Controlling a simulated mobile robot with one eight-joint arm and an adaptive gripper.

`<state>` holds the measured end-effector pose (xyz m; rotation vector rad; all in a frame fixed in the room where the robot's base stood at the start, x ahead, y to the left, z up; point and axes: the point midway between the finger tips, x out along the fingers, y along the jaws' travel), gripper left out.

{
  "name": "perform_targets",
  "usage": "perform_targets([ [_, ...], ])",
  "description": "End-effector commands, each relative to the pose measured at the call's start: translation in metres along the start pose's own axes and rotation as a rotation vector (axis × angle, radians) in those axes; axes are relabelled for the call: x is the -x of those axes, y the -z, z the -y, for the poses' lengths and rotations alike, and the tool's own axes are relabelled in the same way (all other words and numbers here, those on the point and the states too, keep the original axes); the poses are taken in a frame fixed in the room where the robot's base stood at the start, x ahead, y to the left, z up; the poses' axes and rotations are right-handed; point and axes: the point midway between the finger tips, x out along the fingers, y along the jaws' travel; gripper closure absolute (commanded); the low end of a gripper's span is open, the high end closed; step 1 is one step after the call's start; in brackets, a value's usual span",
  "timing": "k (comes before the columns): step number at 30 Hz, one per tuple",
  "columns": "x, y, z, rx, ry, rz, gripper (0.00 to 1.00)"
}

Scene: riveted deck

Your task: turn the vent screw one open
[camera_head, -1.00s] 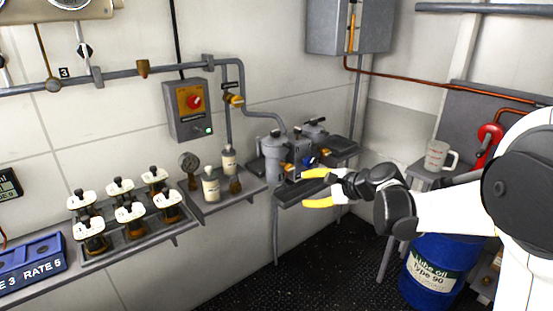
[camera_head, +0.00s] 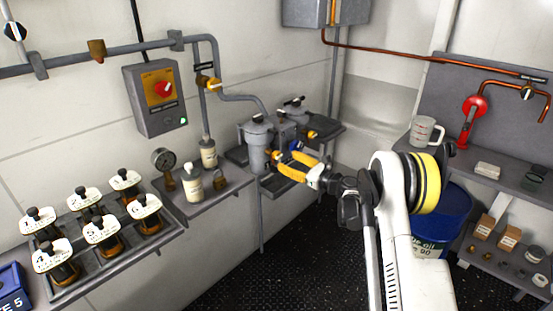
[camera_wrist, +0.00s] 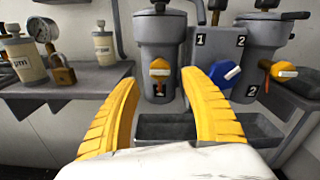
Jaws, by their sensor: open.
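A grey filter canister (camera_head: 257,150) stands on the wall shelf; in the wrist view the left canister (camera_wrist: 158,35) has a dark fitting (camera_wrist: 160,7) on top and an orange knob with a white bar (camera_wrist: 160,66) low on its front. I cannot tell for sure which fitting is vent screw one. A block marked 1 and 2 (camera_wrist: 218,50) with a blue knob (camera_wrist: 225,73) stands to its right, then a second canister (camera_wrist: 262,45) with an orange knob (camera_wrist: 284,70). My gripper (camera_head: 284,163) is open and empty, its yellow fingers before the left canister.
A grey drip tray (camera_wrist: 180,127) lies below the canisters. Pipes run along the wall. A jug (camera_head: 425,131) and a blue drum (camera_head: 448,212) are on the right.

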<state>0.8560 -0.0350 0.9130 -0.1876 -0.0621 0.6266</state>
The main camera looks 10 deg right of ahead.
Motion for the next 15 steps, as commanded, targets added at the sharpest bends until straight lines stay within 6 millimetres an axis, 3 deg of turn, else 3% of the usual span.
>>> perform_targets([
  [6,-0.041,0.003,-0.001,0.001,-0.002,0.0,0.46],
  [15,-0.06,0.0,0.0,0.002,0.0,-0.001,0.46],
])
